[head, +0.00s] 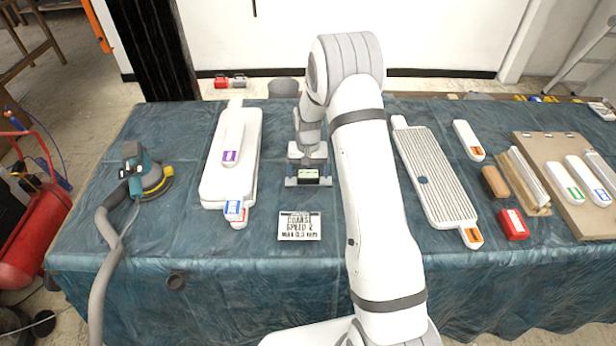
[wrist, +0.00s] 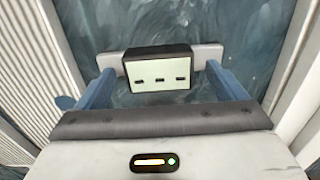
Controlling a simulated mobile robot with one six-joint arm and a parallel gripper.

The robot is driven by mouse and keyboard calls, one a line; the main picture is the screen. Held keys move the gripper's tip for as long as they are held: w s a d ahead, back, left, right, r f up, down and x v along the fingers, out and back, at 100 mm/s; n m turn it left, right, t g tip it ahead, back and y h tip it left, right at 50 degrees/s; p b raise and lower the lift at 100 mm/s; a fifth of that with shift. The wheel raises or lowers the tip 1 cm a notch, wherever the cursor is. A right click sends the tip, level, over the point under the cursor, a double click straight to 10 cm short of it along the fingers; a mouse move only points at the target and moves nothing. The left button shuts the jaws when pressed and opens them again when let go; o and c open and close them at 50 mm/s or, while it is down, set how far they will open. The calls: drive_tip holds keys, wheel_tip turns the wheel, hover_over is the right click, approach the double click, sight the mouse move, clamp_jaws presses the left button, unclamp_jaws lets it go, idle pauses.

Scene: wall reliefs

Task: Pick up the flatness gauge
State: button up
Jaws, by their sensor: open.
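The flatness gauge (wrist: 158,70) is a light grey bar with a black box and a pale screen showing small dark marks. In the head view the gauge (head: 308,175) is on the blue-green cloth near the middle of the table, partly hidden by my arm. My gripper (head: 308,181) is over it, pointing down. In the wrist view the blue fingers of my gripper (wrist: 160,76) are apart, one on each side of the black box. I cannot tell whether either finger touches the gauge.
A white sign (head: 300,226) lies just in front of the gauge. Stacked white sanding boards (head: 214,185) lie left, and a long ribbed board (head: 437,180) lies right. A sander (head: 150,178) with a hose is at the far left. A red block (head: 513,224) is at the right.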

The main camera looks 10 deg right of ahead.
drive_tip(key=c, duration=1.1)
